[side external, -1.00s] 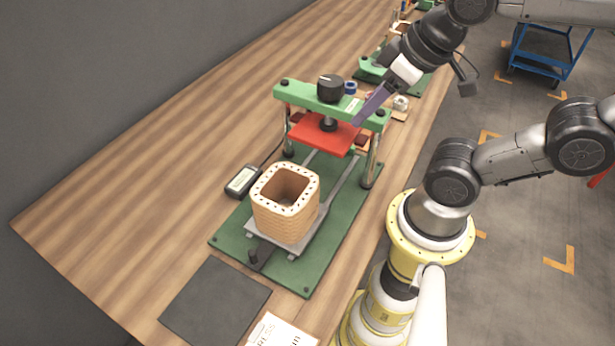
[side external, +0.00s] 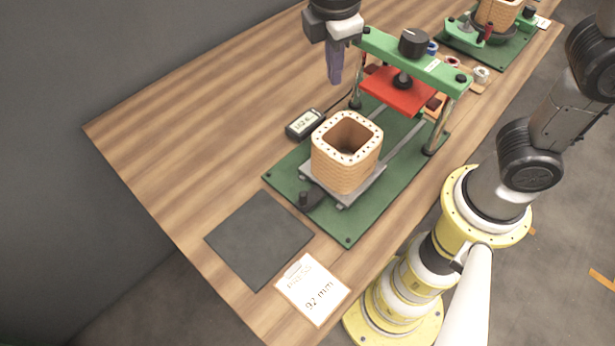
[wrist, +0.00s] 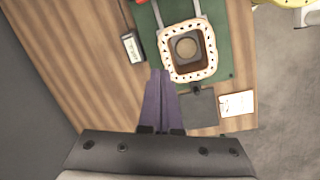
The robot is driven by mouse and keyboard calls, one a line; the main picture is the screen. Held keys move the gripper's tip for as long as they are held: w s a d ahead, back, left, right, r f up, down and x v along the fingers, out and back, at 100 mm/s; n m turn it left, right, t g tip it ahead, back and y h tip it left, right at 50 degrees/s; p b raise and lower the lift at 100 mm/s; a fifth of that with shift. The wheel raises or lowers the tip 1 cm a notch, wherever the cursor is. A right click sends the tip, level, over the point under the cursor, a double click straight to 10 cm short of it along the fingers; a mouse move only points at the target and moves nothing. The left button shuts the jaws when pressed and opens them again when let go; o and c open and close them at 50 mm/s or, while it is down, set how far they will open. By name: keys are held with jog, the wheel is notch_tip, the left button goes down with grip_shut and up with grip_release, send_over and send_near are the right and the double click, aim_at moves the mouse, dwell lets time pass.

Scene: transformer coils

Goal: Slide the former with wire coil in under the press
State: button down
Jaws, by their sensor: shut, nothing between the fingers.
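The former with wire coil (side external: 346,165) is a square, hollow tan block with a pale flange dotted with dark holes. It stands upright on a grey sliding plate (side external: 372,190) at the front of the green press base, clear of the press. The press (side external: 411,62) has a green crossbeam, a black knob and a red pressing plate (side external: 398,91) behind the former. A dark handle (side external: 303,198) sticks out at the plate's front. My gripper (side external: 334,82) is shut and empty, above the table behind and left of the former. In the wrist view the former (wrist: 188,50) lies beyond the fingertips (wrist: 160,75).
A small digital display (side external: 304,123) sits left of the base. A dark mat (side external: 259,238) and a card reading 92 mm (side external: 313,290) lie in front. Another green station (side external: 487,42) with a coil stands at the back right. The table's left side is clear.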

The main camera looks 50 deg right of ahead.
jog(key=s+a+f+n+g+h, duration=0.15)
jog(key=a+f+n, duration=0.35)
jog(key=a+f, duration=0.65)
jog(key=shift+t+h, duration=0.25)
jog(key=shift+h, duration=0.1)
jog(key=x, duration=0.8)
jog(key=shift+s+f, duration=0.4)
jog(key=shift+f, duration=0.05)
jog(key=d, duration=1.8)
jog(key=shift+d, duration=0.2)
